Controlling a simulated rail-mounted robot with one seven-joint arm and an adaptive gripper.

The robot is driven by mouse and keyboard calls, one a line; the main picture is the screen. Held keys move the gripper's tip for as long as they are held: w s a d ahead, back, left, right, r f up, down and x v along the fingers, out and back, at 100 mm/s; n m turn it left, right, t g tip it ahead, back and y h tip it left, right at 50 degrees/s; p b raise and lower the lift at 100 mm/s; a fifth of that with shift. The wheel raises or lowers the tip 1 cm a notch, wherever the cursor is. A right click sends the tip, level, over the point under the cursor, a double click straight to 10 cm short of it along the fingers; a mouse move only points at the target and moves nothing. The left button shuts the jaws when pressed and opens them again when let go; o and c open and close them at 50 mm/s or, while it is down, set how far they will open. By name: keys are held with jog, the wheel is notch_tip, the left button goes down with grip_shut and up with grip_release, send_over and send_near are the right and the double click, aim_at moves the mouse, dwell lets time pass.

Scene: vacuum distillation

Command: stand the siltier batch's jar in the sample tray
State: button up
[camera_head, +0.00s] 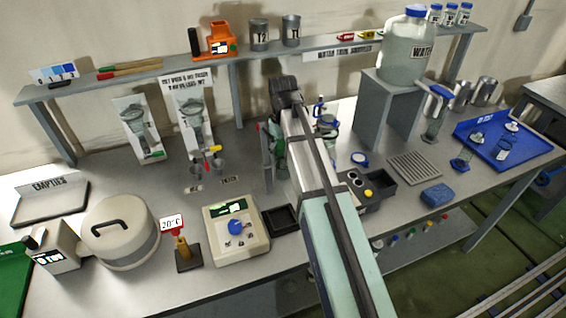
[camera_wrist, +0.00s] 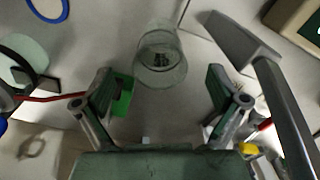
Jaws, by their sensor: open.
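In the head view, two clear cone-shaped vessels, a left cone (camera_head: 135,118) and a right cone (camera_head: 194,108), stand against white placards at the back. Small cups (camera_head: 194,166) with red and yellow parts above them stand in front. My gripper (camera_wrist: 163,98) is open and empty in the wrist view. A clear glass vessel (camera_wrist: 160,60) with dark matter inside lies ahead of the fingers, not gripped. I cannot tell which batch is siltier.
A shelf (camera_head: 330,50) runs along the back. A large water jar (camera_head: 408,48) stands on a grey stand. A green block (camera_wrist: 122,95) is by the left finger.

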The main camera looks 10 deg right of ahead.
notch_tip(320, 180, up, 4)
jog(key=shift+f, duration=0.15)
jog(key=shift+r, duration=0.3)
jog(key=shift+c, duration=1.2)
jog(key=shift+r, duration=0.2)
